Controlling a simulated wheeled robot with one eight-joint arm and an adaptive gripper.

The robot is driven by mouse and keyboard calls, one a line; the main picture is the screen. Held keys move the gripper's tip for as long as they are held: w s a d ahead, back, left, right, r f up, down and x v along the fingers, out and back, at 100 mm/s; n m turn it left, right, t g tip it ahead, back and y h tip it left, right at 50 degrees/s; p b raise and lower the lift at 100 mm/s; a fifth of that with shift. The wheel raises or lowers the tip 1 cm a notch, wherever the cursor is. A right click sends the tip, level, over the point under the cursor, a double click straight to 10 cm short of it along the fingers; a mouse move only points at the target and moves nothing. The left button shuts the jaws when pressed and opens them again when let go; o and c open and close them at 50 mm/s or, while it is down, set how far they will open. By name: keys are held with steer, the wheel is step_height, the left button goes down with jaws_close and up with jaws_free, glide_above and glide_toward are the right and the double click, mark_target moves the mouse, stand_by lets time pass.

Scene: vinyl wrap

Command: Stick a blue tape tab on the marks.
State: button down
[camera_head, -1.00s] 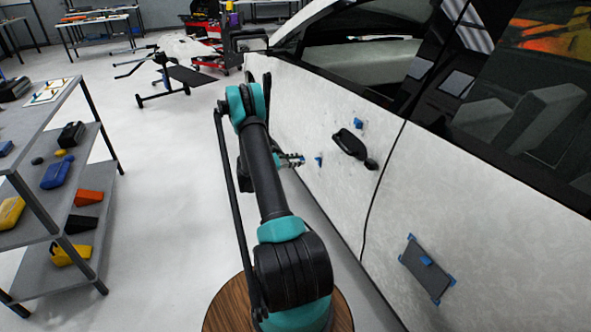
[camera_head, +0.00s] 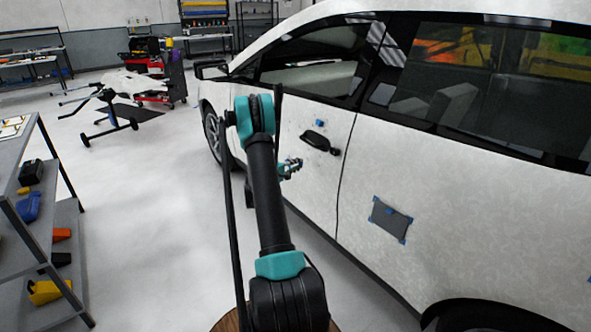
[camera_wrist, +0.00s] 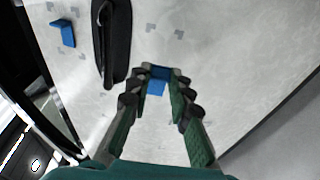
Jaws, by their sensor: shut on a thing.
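My gripper (camera_wrist: 160,74) is shut on a small blue tape tab (camera_wrist: 156,88) in the wrist view; I cannot tell whether the tab touches the white door. Grey corner marks (camera_wrist: 179,34) show on the door beyond the fingertips, beside the black handle (camera_wrist: 110,45). Another blue tab (camera_wrist: 64,33) is on the door at the other side of the handle, with more grey marks around it. In the head view my gripper (camera_head: 291,167) is low and left of the handle (camera_head: 316,141), and that other tab (camera_head: 319,123) sits above the handle.
A grey shelf unit (camera_head: 62,225) with tools stands at left. The floor between shelf and car is clear.

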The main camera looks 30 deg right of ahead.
mark_target(316, 159)
steer(key=shift+s+x, duration=0.2)
steer(key=shift+x, duration=1.55)
steer(key=shift+s+x, duration=0.25)
steer(key=shift+x, duration=1.5)
steer(key=shift+s+x, duration=0.2)
steer(key=shift+x, duration=0.75)
steer(key=c, duration=1.3)
jaws_free()
steer(key=v, duration=1.2)
